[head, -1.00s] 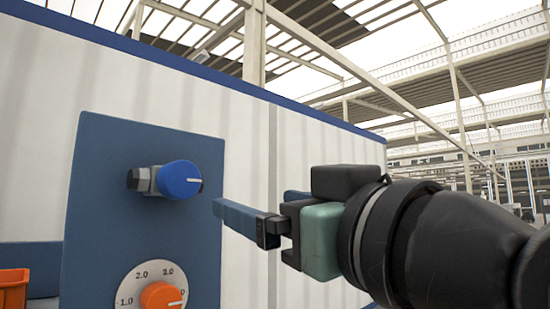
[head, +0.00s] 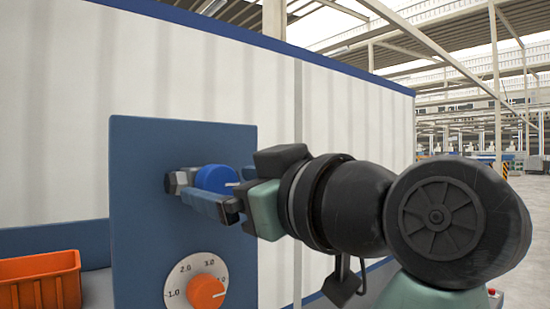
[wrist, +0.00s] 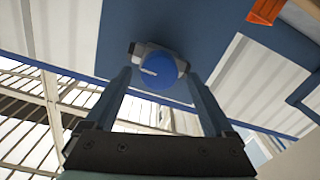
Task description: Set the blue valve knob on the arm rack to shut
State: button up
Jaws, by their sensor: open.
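The blue valve knob (head: 214,178) sits on a grey metal fitting (head: 176,181) near the top of the dark blue rack panel (head: 140,240). Its white line points right in the head view. My gripper (head: 217,187) is open, with one finger on the near side of the knob and the other mostly hidden behind it. In the wrist view the knob (wrist: 158,74) lies between the two fingers of my gripper (wrist: 157,80), with a gap showing on both sides. The white line points left there.
An orange dial knob (head: 207,293) on a white numbered plate (head: 181,280) is below the blue knob on the same panel. An orange bin (head: 42,287) stands at the lower left. A pale wall (head: 200,75) rises behind the panel.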

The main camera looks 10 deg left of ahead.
jog(key=shift+w+a, duration=0.5)
jog(key=shift+a, duration=0.05)
jog(key=shift+c, duration=0.2)
jog(key=c, duration=1.3)
